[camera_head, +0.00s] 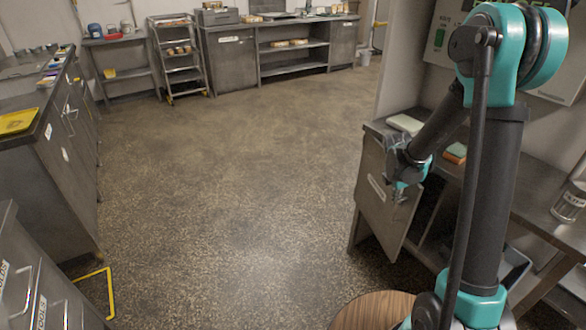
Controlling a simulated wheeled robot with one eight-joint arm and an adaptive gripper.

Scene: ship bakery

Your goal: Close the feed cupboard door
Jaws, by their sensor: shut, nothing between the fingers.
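The feed cupboard door (374,207) is a grey metal panel with a pale label, on the cupboard under the counter at the right. It stands open, swung out from the cupboard, and a dark gap (431,205) shows behind its right edge. My gripper (399,197) is small in view, pointing down in front of the upper right part of the door. Its fingers are shut and empty. I cannot tell whether it touches the door. My arm hides part of the cupboard.
The counter (530,195) carries a pale box (405,124), a sponge-like block (455,153) and a clear jar (569,203). A round wooden top (375,311) is close at the bottom. The speckled floor (230,170) is free to the left; a wheeled rack (178,60) stands at the back.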

